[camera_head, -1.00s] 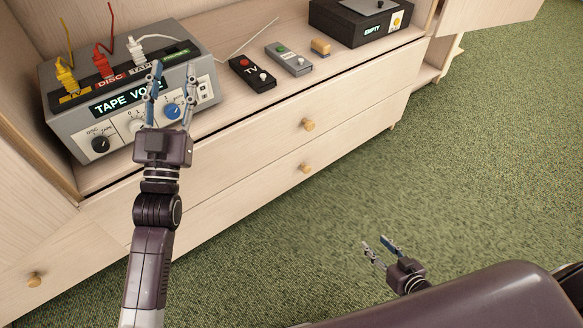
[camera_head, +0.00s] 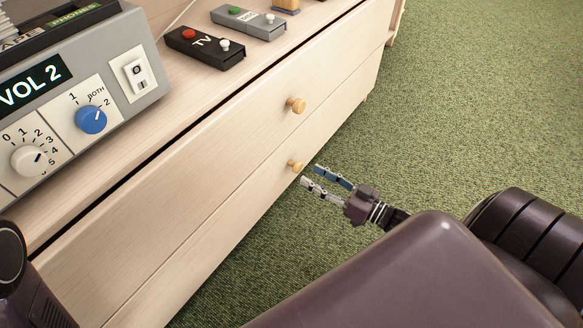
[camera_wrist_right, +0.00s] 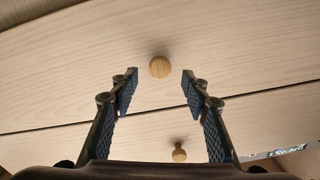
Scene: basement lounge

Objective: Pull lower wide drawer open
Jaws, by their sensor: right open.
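The lower wide drawer (camera_head: 205,243) is the bottom front of the pale wood cabinet and looks shut. Its round wooden knob (camera_head: 294,166) is just left of my right gripper (camera_head: 310,176) in the head view. That gripper is open and empty, with its fingers pointing at the knob. In the right wrist view, a knob (camera_wrist_right: 160,67), apparently the lower drawer's, lies in line with the gap between the open fingers (camera_wrist_right: 156,80), a little beyond the tips. My left gripper is out of view; only part of my left arm shows at the lower left.
The upper drawer, with its own knob (camera_head: 296,104), is shut above. Green carpet (camera_head: 450,90) in front is free.

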